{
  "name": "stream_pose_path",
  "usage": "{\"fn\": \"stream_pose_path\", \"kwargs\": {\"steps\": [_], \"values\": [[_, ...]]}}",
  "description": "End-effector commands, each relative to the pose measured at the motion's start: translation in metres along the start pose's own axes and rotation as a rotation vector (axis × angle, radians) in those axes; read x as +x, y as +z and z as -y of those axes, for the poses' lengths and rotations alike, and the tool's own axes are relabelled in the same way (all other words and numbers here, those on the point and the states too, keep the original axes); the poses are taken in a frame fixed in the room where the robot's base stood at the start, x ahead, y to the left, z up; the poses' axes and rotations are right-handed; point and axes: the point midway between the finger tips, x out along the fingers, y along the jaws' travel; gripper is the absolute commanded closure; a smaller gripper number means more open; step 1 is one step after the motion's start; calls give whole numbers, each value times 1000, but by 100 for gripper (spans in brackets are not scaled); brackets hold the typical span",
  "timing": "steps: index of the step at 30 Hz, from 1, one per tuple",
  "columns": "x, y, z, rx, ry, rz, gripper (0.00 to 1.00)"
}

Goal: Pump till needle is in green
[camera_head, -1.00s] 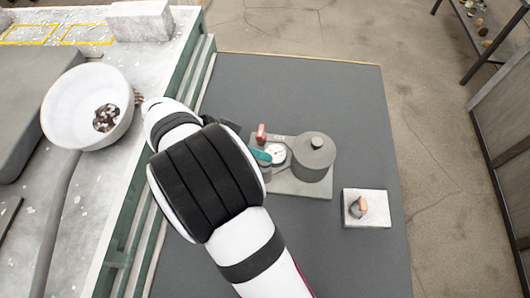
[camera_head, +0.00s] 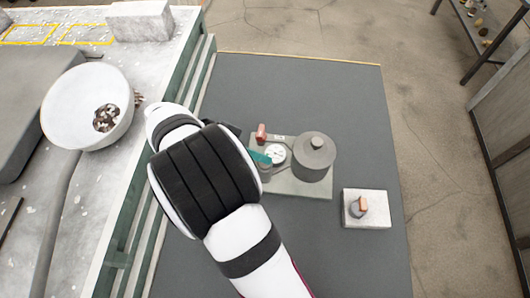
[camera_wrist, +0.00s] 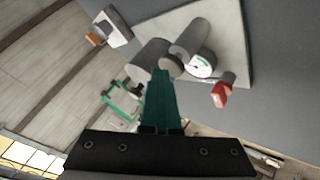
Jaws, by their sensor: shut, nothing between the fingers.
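The pump stands on a grey plate (camera_head: 300,189). It has a round white gauge (camera_head: 275,154), a red handle (camera_head: 262,133) and a wide grey cylinder (camera_head: 314,158) with a knob on top. My gripper (camera_head: 262,158) is at the left side of the gauge, its teal fingers partly hidden by my arm. In the wrist view the shut fingers (camera_wrist: 160,75) overlap the lower end of a grey cylinder; I cannot tell if they touch it. The gauge (camera_wrist: 202,65) shows a green mark there, but its needle is too small to read. The red handle (camera_wrist: 222,92) is to the right.
A pale block (camera_head: 378,216) with an orange-handled knob (camera_head: 361,206) sits right of the pump. A white bowl (camera_head: 72,90) with dark pieces stands on the left bench. The grey mat (camera_head: 320,85) behind the pump is clear.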

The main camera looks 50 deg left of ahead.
Motion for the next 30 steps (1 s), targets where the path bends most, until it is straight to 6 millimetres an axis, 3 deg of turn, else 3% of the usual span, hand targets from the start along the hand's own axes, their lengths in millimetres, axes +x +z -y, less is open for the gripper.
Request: {"fn": "stream_pose_path", "kwargs": {"steps": [14, 30], "values": [[2, 2, 1, 0, 0, 1, 100], [-20, -14, -14, 0, -1, 0, 100]]}}
